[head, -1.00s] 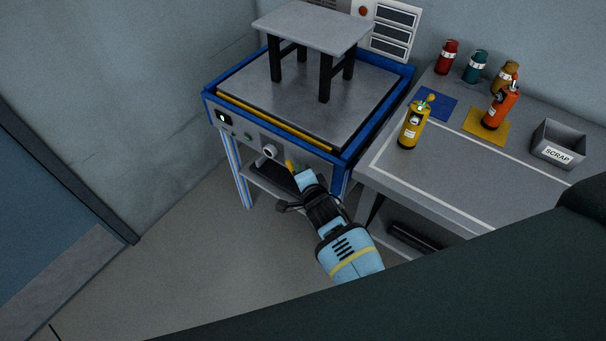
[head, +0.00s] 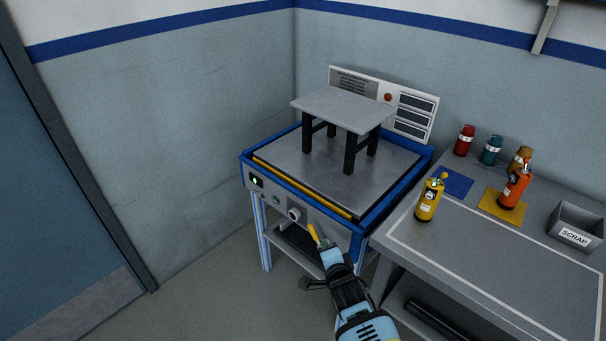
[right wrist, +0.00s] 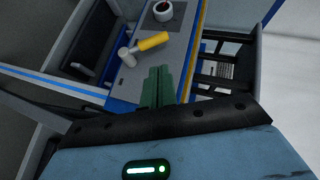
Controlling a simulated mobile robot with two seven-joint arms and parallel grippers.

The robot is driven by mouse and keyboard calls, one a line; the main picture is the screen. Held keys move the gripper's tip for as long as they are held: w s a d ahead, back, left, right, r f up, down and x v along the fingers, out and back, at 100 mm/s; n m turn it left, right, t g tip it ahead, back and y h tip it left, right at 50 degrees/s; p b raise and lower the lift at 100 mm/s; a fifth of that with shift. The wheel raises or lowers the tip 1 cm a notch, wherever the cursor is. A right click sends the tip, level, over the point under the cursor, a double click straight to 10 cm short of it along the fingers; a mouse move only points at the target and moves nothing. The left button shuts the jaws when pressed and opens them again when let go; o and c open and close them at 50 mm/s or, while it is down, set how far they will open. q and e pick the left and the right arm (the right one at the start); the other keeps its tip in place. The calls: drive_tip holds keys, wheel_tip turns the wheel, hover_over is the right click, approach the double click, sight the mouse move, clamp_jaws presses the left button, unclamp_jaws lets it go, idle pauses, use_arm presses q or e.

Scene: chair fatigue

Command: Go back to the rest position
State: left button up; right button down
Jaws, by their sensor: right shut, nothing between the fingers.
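My right gripper (head: 326,246) is in front of the blue-framed test machine, close below its yellow-handled lever (head: 314,236). In the right wrist view its green fingers (right wrist: 158,87) are together and empty, and the lever's yellow handle (right wrist: 153,41) lies just beyond the tips. I cannot tell whether they touch. A small grey-topped stool (head: 344,108) with dark legs stands upright on the machine's platform (head: 280,168). My left gripper is not in view.
A grey bench (head: 470,262) to the right holds a yellow bottle (head: 429,200), an orange bottle (head: 513,190), several others at the back, and a scrap bin (head: 577,228). A blue door (head: 60,190) is at the left. Floor between door and machine is clear.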

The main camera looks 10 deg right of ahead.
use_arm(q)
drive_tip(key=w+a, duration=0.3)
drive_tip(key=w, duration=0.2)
use_arm(e)
drive_tip(key=s+d+f+n+g, duration=0.2)
drive_tip(key=s+d+f+n, duration=0.2)
drive_tip(key=s+d+f, duration=0.45)
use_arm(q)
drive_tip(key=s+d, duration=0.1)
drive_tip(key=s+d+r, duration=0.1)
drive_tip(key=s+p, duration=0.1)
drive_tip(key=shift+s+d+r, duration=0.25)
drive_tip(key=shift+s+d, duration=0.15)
use_arm(e)
drive_tip(key=s+a+r+n+g, duration=0.1)
drive_tip(key=s+n, duration=0.5)
drive_tip(key=s, duration=1)
drive_tip(key=s+a+n+g+y, duration=0.1)
drive_tip(key=s+n, duration=0.5)
drive_tip(key=s, duration=1)
drive_tip(key=shift+s+a+r+n+g+y, duration=0.3)
drive_tip(key=shift+s+a+r+n+g, duration=0.1)
drive_tip(key=shift+a+g, duration=0.3)
